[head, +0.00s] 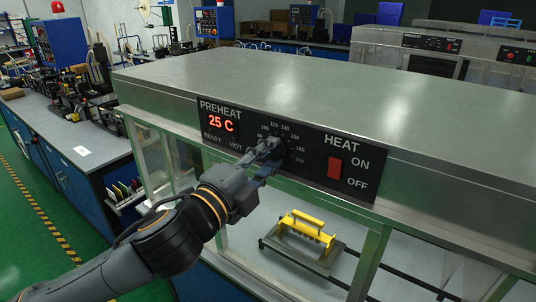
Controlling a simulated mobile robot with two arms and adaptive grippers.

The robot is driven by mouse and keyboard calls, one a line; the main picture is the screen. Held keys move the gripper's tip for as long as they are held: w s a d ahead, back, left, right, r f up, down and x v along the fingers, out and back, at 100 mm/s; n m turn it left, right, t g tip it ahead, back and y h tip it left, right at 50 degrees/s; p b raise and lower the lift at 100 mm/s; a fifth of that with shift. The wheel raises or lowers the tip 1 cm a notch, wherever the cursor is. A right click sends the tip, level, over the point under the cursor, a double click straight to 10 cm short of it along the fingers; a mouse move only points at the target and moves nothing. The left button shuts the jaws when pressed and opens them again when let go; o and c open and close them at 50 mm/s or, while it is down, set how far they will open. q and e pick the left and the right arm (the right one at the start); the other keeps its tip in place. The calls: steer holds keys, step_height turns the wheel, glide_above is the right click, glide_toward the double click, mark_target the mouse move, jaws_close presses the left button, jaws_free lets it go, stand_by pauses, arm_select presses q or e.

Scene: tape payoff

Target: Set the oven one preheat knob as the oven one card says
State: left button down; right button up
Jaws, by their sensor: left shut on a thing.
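The oven (290,75) has a black control panel on its front edge. The PREHEAT display (222,124) reads 25 C in red, above the words READY and HOT. My left gripper (272,148) is at the preheat dial, shut on the preheat knob. The fingers hide most of the knob, so I cannot tell where its pointer stands. Scale numbers such as 100, 120, 140 and 200 show around it. A red HEAT switch (335,168) sits to the right, between HEAT, ON and OFF labels. I see no readable oven one card. My right gripper is not in view.
Below the panel, the oven's glass front shows a yellow-handled fixture (307,227) on a grey tray inside. A workbench (75,140) with equipment stands at the left. Another oven (430,50) stands behind at the right. The oven's flat top is clear.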

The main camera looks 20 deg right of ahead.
arm_select(q)
steer(key=shift+m, duration=1.4)
steer(key=shift+f, duration=0.1)
steer(key=c, duration=1)
jaws_free()
steer(key=shift+c, duration=0.2)
steer(key=shift+a, duration=0.15)
steer(key=v, duration=1.1)
steer(key=shift+s+a, duration=0.15)
steer(key=shift+a, duration=0.2)
